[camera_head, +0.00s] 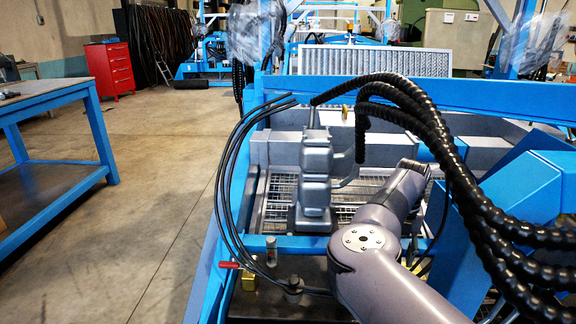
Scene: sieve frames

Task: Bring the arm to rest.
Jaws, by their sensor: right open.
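My right arm comes in from the bottom right, bends at a round bolted joint and reaches up over the blue-framed machine (262,243). My right gripper (408,172) is at its far end, partly hidden by the arm; it is open, and I see nothing held in it. It is above the machine's wire-mesh bed, to the right of a grey upright metal unit (315,180), with a gap between them. My left gripper is not in view.
Thick black ribbed hoses (440,135) arch close over and right of my right arm. Thin black cables (222,190) loop at the machine's left side, near a red-handled lever (230,265). A blue table (60,95) and red cabinet (110,68) stand left; the floor between is clear.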

